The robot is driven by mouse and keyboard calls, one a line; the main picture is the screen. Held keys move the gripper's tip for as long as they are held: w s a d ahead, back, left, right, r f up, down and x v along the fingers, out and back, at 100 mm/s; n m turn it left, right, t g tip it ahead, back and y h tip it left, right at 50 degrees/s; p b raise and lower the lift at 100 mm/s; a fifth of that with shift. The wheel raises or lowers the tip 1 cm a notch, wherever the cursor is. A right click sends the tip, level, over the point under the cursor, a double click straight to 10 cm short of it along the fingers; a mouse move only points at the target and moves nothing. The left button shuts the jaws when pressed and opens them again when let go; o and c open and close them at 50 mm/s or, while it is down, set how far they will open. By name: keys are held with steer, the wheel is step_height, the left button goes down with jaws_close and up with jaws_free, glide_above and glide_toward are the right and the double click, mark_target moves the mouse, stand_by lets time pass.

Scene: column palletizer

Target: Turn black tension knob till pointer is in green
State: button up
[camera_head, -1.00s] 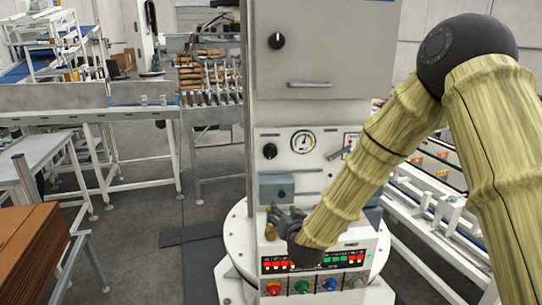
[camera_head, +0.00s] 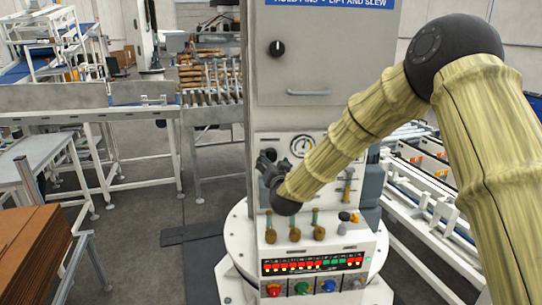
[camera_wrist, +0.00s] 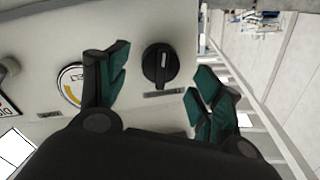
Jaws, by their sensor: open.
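The black tension knob (camera_wrist: 159,64) sits on the pale panel in the wrist view, with a light mark on its face. My gripper (camera_wrist: 162,84) is open, with one green-padded finger on each side of the knob's position, and the knob shows between and beyond the fingertips. I see no contact. The gauge (camera_wrist: 71,84) is left of the knob, partly hidden by a finger; a yellow band shows, but its pointer and green zone cannot be made out. In the head view the gauge (camera_head: 303,146) shows right of my gripper (camera_head: 266,160), which hides the knob.
A second black knob (camera_head: 276,48) is on the cabinet door above, with a handle (camera_head: 308,93) below it. Small levers (camera_head: 295,226) and a lit button panel (camera_head: 312,264) are beneath my gripper. A conveyor (camera_head: 420,180) stands at the right.

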mark_target(272, 160)
steer(key=shift+w+a+p, duration=0.15)
steer(key=shift+w+p, duration=0.05)
steer(key=shift+w, duration=0.55)
steer(key=shift+w+a+p, duration=0.1)
steer(key=shift+w+p, duration=0.1)
steer(key=shift+w, duration=0.55)
steer(key=shift+c, duration=0.5)
steer(key=c, duration=0.9)
steer(key=shift+f, duration=0.1)
steer(key=shift+c, duration=0.2)
